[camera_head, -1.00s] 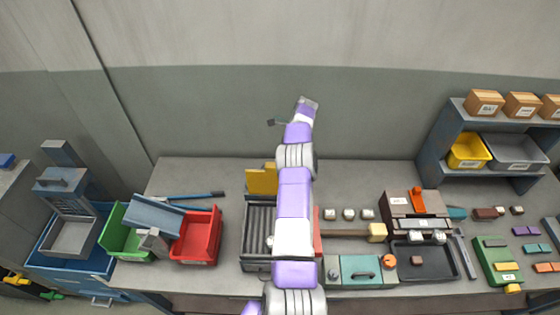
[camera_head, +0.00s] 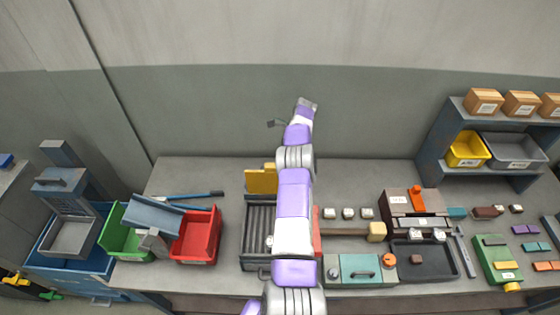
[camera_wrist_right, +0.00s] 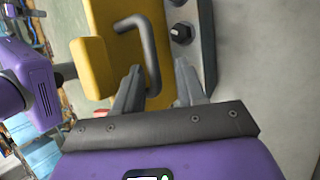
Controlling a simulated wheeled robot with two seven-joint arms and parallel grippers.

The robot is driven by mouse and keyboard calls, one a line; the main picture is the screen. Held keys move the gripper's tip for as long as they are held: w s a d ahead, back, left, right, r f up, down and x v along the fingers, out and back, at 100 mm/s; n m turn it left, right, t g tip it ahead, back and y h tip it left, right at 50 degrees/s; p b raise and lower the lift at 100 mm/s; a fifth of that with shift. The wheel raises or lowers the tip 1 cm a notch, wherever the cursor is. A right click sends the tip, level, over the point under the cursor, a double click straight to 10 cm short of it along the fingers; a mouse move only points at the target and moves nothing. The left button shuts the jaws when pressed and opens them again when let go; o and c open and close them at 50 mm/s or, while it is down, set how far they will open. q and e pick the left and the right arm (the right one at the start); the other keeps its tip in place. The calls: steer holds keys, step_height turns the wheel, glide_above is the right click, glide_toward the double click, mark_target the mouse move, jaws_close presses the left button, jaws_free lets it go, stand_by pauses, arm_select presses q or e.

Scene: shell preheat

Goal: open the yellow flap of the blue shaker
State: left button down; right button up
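A yellow panel with a bent grey handle, apparently the flap (camera_wrist_right: 105,25), fills the upper middle of the right wrist view. My right gripper (camera_wrist_right: 158,82) is open, with the handle's lower end between its spread fingers; I cannot tell whether they touch it. In the head view a blue frame with a grey tray, possibly the shaker (camera_head: 98,262), stands at far left. A yellow plate (camera_head: 260,181) stands upright behind a ribbed grey box.
A grey panel with a black knob (camera_wrist_right: 181,33) stands right of the yellow panel. A purple arm part is close at left. On the bench are a green bin (camera_head: 121,243), a red bin (camera_head: 197,236) and a dark tray (camera_head: 425,264). Shelves (camera_head: 446,140) stand at right.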

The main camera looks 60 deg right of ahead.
steer(key=shift+s+d, duration=0.15)
steer(key=shift+s, duration=0.1)
step_height(320, 180, up, 10)
steer(key=shift+w, duration=0.2)
steer(key=shift+w, duration=0.1)
stand_by(0.5)
